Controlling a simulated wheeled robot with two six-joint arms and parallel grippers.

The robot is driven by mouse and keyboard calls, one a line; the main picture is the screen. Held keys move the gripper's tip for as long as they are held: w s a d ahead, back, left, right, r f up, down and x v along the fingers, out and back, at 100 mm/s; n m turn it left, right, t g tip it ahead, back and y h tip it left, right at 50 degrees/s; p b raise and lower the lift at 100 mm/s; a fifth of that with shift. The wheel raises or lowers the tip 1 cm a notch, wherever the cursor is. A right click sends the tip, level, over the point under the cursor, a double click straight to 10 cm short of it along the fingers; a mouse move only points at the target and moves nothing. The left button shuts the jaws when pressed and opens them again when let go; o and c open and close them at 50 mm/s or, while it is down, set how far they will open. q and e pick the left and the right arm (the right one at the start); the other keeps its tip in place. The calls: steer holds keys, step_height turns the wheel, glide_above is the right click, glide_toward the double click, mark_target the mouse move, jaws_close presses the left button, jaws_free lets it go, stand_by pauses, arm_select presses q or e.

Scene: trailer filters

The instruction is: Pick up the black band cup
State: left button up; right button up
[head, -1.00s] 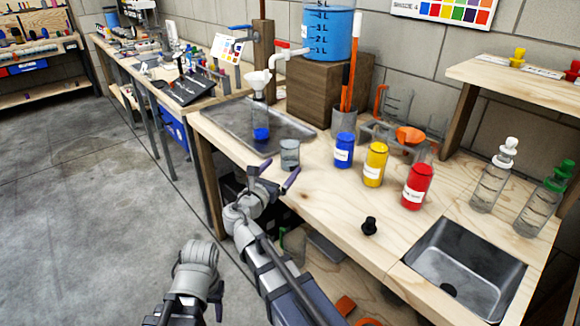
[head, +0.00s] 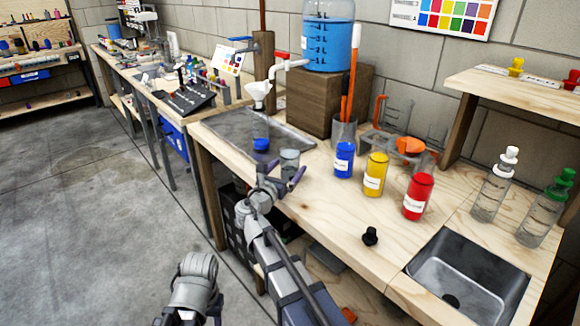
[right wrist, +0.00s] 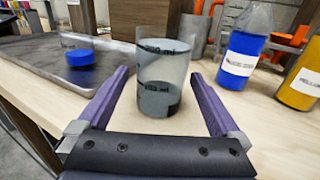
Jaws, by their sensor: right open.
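The black band cup (head: 289,160) is a clear beaker standing upright on the wooden bench, right of the metal tray's near corner. In the right wrist view the cup (right wrist: 162,75) shows a dark band at its top and a dark patch low down. My right gripper (head: 281,168) is open, its purple fingers pointing at the cup. In the right wrist view the open fingers (right wrist: 159,76) appear one on each side of the cup, with gaps. I cannot tell how far the tips reach along it. My left gripper is not visible; only part of that arm shows at the bottom.
A metal tray (head: 222,121) holds a blue-based vessel (head: 261,145) left of the cup. Blue (head: 344,160), yellow (head: 375,176) and red (head: 418,197) jars stand to the right. A black stopper (head: 370,236) and a sink (head: 468,275) are nearer. The bench front is otherwise clear.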

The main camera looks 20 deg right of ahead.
steer(key=shift+x, duration=0.95)
jaws_close()
steer(key=shift+r+p, duration=0.3)
step_height(320, 180, up, 9)
steer(key=p, duration=0.9)
steer(key=shift+r, duration=0.2)
stand_by(0.3)
